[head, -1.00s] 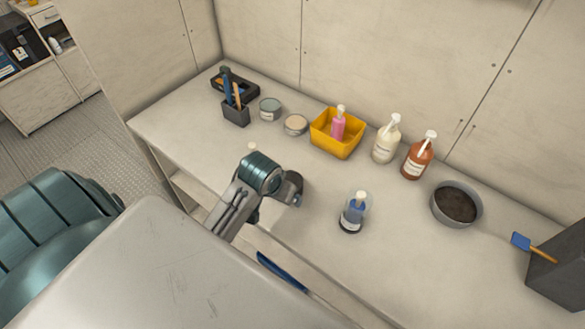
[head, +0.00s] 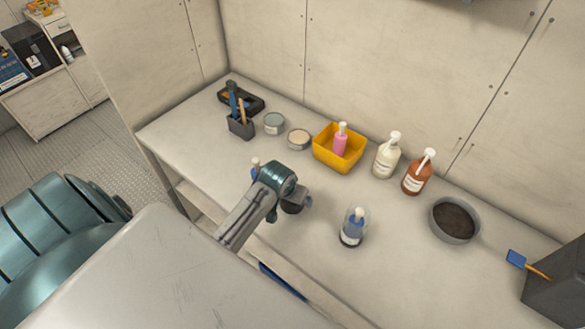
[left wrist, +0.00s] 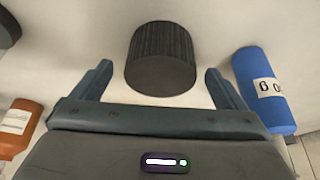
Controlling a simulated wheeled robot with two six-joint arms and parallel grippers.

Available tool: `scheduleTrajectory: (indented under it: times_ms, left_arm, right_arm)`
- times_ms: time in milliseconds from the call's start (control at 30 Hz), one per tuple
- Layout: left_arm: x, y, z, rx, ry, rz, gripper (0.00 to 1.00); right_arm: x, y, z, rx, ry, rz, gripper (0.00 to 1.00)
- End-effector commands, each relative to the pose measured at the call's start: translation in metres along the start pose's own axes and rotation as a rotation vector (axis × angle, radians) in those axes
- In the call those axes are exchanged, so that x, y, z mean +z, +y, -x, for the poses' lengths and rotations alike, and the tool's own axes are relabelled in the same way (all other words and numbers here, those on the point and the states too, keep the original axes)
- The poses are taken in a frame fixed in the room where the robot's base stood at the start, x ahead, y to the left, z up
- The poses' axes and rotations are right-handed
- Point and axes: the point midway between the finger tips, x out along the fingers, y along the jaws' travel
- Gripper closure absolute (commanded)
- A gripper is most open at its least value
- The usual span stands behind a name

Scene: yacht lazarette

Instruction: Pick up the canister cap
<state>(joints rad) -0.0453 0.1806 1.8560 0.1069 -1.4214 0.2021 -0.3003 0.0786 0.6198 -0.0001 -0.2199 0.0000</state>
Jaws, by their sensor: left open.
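The canister cap (left wrist: 161,58), a dark, ribbed round cap, stands on the pale worktop in the left wrist view. In the head view a dark round piece, seemingly the same cap (head: 292,207), shows partly hidden under my left gripper (head: 298,202). In the left wrist view my left gripper (left wrist: 158,72) is open, with one finger on either side of the cap's near end. Gaps show between the cap and both fingers, and the gripper is empty. My right gripper is not in view.
A yellow bin (head: 325,155), pump bottles (head: 386,158) and a grey bowl (head: 435,225) stand farther back.

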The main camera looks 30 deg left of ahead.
Motion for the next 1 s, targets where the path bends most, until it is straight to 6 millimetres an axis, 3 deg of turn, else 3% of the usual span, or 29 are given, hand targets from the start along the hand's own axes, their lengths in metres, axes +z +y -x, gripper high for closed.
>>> scheduleTrajectory:
  times_ms: [200,433,467,700,1000]
  left_arm:
    - [0.000,0.000,-0.019,-0.001,-0.001,0.000,0.06]
    - [0.000,0.000,-0.022,0.000,0.001,-0.001,0.06]
    - [0.000,0.000,-0.022,0.000,0.000,-0.001,0.08]
    - [0.000,0.000,-0.021,0.000,0.000,-0.001,0.54]
    - [-0.001,0.000,-0.021,0.000,0.001,-0.001,0.54]
  right_arm:
    - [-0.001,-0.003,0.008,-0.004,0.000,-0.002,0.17]
    - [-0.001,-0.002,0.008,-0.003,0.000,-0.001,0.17]
    - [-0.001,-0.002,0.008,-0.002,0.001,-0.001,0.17]
    - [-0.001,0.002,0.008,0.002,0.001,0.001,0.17]
    - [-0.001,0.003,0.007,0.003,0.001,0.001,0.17]
